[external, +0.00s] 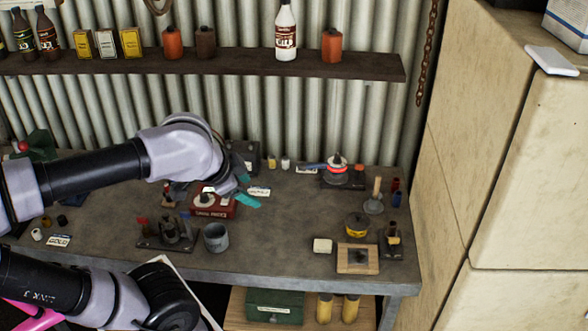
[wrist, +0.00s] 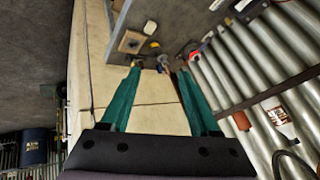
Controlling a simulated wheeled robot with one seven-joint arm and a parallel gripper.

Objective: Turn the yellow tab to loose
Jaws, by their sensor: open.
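I cannot make out a yellow tab for certain. A dark-based fixture (external: 343,182) with a red-ringed round top stands at the back right of the bench, a small white label (external: 306,169) to its left; the label's wording is unreadable. The fixture also shows near the top of the wrist view (wrist: 194,55). A squat yellow container (external: 357,228) with a dark top stands at the front right. My gripper (external: 250,191) is over the middle of the bench, beside a red box, its teal fingers apart and empty. In the wrist view its fingers (wrist: 158,70) point toward the bench's right end.
The red box (external: 217,211), a grey cup (external: 216,238) and a dark fixture (external: 165,241) crowd the bench under my arm. The bench (external: 285,225) is clear between cup and yellow container. A shelf (external: 200,66) hangs behind.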

